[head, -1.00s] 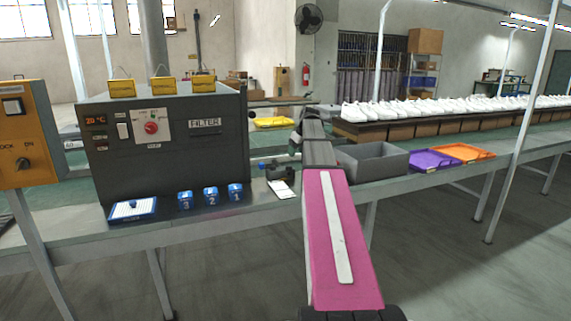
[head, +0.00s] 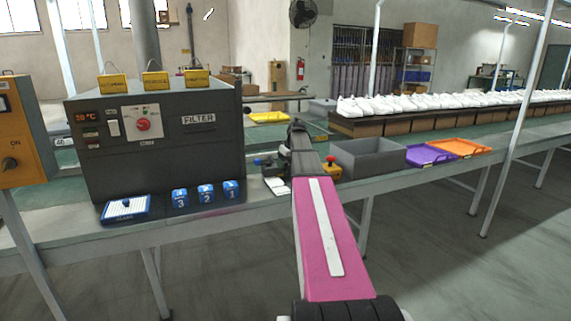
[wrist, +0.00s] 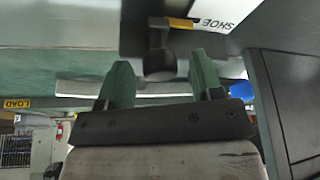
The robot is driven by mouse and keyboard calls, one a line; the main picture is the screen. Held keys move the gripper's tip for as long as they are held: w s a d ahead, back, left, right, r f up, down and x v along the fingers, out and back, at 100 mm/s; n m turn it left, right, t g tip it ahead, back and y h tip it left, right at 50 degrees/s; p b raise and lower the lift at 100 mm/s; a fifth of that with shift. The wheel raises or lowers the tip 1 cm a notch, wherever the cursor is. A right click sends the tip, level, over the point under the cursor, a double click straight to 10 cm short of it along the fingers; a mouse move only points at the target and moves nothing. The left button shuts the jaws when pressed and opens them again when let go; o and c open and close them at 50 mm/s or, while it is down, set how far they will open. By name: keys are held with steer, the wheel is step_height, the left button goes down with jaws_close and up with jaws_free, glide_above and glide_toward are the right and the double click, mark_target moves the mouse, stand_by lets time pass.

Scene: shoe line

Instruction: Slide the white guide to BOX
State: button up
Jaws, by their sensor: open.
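A dark round-ended knob (wrist: 160,62) with a yellow pointer (wrist: 181,22) shows in the wrist view. The pointer lies beside a white label reading SHOE (wrist: 218,20). No BOX label is readable. I cannot clearly make out the white guide itself; a pale bar (wrist: 80,88) crosses behind my fingers, but I cannot tell if it is the guide. My gripper (wrist: 160,60) is open, its two green fingers on either side of the knob in the picture; contact cannot be told. In the head view my arm hides most of the spot; a white label (head: 277,187) shows beside it.
A dark FILTER machine (head: 150,150) stands left of my arm, with blue numbered blocks (head: 206,192) and a blue-white tray (head: 126,208) in front. A red button on a yellow base (head: 331,168), a grey bin (head: 375,158) and purple (head: 428,156) and orange trays (head: 462,147) are right.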

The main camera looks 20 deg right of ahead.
steer(key=shift+f, duration=0.2)
jaws_close()
steer(key=s, duration=0.9)
steer(key=shift+d, duration=0.1)
jaws_free()
steer(key=shift+r, duration=0.1)
steer(key=v, duration=1)
steer(key=shift+r, duration=0.35)
